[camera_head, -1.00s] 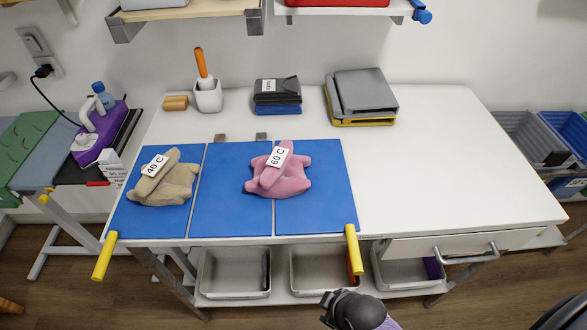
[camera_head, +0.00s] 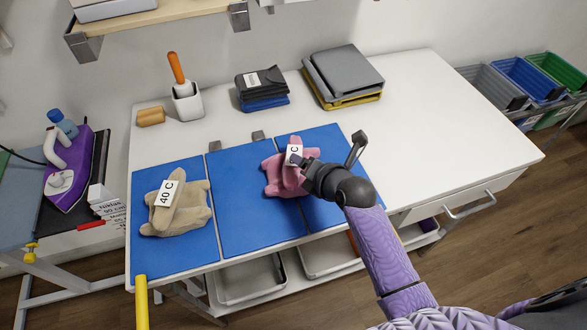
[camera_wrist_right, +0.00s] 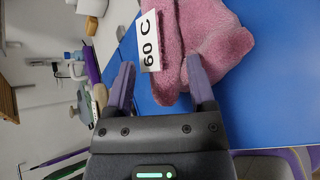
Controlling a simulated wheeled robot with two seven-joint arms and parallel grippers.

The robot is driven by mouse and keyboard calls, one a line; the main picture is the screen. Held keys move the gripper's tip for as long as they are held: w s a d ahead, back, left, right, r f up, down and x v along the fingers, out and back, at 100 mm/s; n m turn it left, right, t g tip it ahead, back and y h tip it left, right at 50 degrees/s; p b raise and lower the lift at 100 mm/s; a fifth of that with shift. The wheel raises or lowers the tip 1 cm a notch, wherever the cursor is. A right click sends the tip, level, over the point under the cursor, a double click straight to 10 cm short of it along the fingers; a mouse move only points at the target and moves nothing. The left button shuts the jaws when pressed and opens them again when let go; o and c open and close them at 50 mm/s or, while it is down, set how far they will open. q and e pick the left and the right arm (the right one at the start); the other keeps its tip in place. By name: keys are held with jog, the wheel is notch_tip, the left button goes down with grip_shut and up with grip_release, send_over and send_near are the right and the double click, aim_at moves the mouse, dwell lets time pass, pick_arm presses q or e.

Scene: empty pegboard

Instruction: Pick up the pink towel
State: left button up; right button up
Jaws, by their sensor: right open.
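The pink towel (camera_head: 275,173) lies bundled on the blue mat (camera_head: 258,222), with a white "60 C" tag (camera_head: 293,154) on top. My right gripper (camera_head: 328,152) is open at the towel's right side and hides part of it. In the right wrist view the open fingers (camera_wrist_right: 161,72) point at the towel (camera_wrist_right: 215,35). The "60 C" tag (camera_wrist_right: 149,42) shows between the fingertips. I cannot tell whether a finger touches the towel. My left gripper is not in view.
A beige towel (camera_head: 187,218) tagged "40 C" lies on the mat's left part. Behind stand a white holder (camera_head: 187,104), dark folded cloths (camera_head: 262,88) and grey folded cloths (camera_head: 342,75). The white table (camera_head: 430,125) is clear at right. A purple iron (camera_head: 70,170) stands far left.

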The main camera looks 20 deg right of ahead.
jog(key=b+x, duration=0.1)
jog(key=x, duration=0.3)
jog(key=shift+w+a+f, duration=0.1)
jog(key=shift+w+f, duration=0.05)
jog(key=shift+f, duration=0.1)
grip_shut()
